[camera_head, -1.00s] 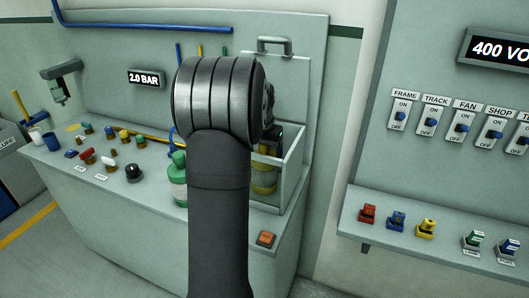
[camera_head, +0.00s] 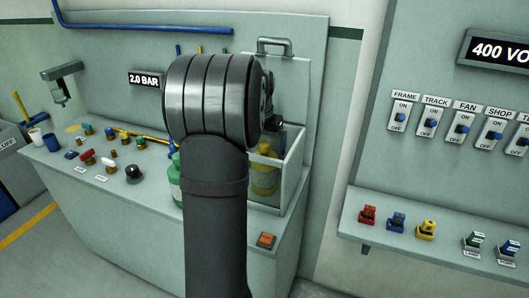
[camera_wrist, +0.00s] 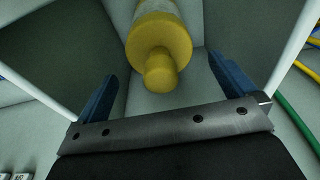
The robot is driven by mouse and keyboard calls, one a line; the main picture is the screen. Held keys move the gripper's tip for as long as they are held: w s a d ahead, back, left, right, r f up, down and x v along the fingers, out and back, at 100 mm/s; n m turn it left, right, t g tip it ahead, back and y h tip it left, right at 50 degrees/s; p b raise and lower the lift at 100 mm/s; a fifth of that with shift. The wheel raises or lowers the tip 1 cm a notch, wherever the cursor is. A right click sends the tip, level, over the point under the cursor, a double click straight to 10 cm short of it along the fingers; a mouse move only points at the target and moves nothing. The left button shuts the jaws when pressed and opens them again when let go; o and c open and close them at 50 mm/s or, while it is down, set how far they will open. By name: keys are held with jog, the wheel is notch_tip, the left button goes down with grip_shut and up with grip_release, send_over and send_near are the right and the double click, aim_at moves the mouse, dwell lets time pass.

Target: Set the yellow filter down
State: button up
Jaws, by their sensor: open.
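The yellow filter (camera_wrist: 160,45) is in the middle of the wrist view, with a yellow cap and knob towards me and a paler body behind. In the head view my arm hides most of the gripper.
A green bottle (camera_head: 176,190) stands left of the box, partly behind my arm. The box walls rise close on both sides of the filter. Several small coloured fittings lie on the bench's left part. An orange button (camera_head: 266,240) sits at the front right.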

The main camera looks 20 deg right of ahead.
aim_at(265, 151)
jog(key=r, duration=0.5)
jog(key=a+r, duration=0.1)
jog(key=r, duration=0.1)
jog(key=shift+s+r, duration=0.4)
jog(key=f, duration=0.4)
jog(key=d+f, duration=0.1)
jog(key=f, duration=0.3)
jog(key=w+f, duration=0.1)
jog(key=f, duration=0.2)
jog(key=shift+w+d+f, duration=0.1)
jog(key=shift+d+f, duration=0.1)
jog(key=shift+f, duration=0.2)
jog(key=shift+w+r, duration=0.1)
jog(key=shift+r, duration=1.55)
